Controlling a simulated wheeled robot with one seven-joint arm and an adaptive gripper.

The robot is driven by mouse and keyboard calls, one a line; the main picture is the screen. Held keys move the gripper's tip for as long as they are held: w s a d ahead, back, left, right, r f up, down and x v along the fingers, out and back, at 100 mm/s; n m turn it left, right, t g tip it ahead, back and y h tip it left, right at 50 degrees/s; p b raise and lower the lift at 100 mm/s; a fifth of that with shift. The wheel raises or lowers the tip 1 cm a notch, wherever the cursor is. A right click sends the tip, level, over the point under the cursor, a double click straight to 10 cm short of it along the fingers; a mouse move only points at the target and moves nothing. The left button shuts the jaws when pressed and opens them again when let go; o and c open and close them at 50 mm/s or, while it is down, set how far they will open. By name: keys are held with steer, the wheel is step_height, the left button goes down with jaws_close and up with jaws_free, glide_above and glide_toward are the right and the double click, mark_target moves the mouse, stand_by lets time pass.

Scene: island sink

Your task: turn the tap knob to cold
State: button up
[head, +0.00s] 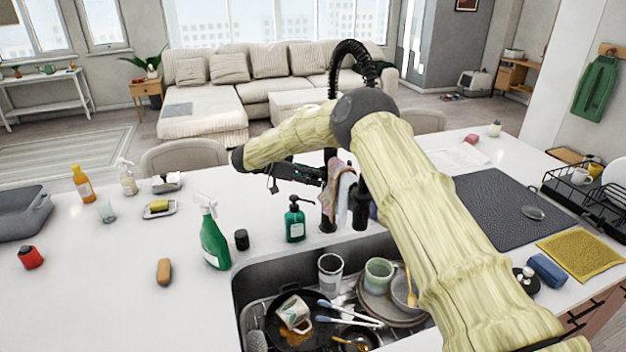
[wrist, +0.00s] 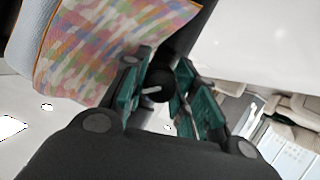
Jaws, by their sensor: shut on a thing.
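The black tap (head: 328,226) stands behind the sink, partly covered by a pastel patterned cloth (head: 339,188) and my gripper (head: 318,174). In the wrist view, my gripper (wrist: 160,84) has its green-padded fingers closed around the dark round tap knob (wrist: 158,80). A short pale pin shows on the knob between the fingers. The cloth (wrist: 85,45) hangs close beside the fingers at the upper left of the wrist view. In the head view the knob is hidden by the fingers, and its hot or cold setting cannot be read.
The sink (head: 245,290) holds a pan, mugs, plates and utensils. A dark soap pump (head: 295,222) and a green spray bottle (head: 213,240) stand left of the tap. A dark drying mat (head: 500,205) lies to the right. The counter's left part has free room.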

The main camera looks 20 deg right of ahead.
steer(key=n+g+b, duration=0.1)
steer(key=n+g, duration=0.1)
steer(key=n, duration=0.1)
steer(key=shift+n+g+h+b, duration=0.3)
steer(key=shift+g+b, duration=0.05)
steer(key=shift+g, duration=0.05)
steer(key=shift+r+n+g+h, duration=0.25)
steer(key=shift+n+g+h, duration=0.2)
steer(key=shift+n, duration=0.55)
steer(key=shift+n+g+p, duration=0.35)
steer(key=shift+n+p, duration=0.2)
steer(key=shift+n, duration=0.05)
steer(key=o, duration=1)
steer(key=shift+f, duration=0.15)
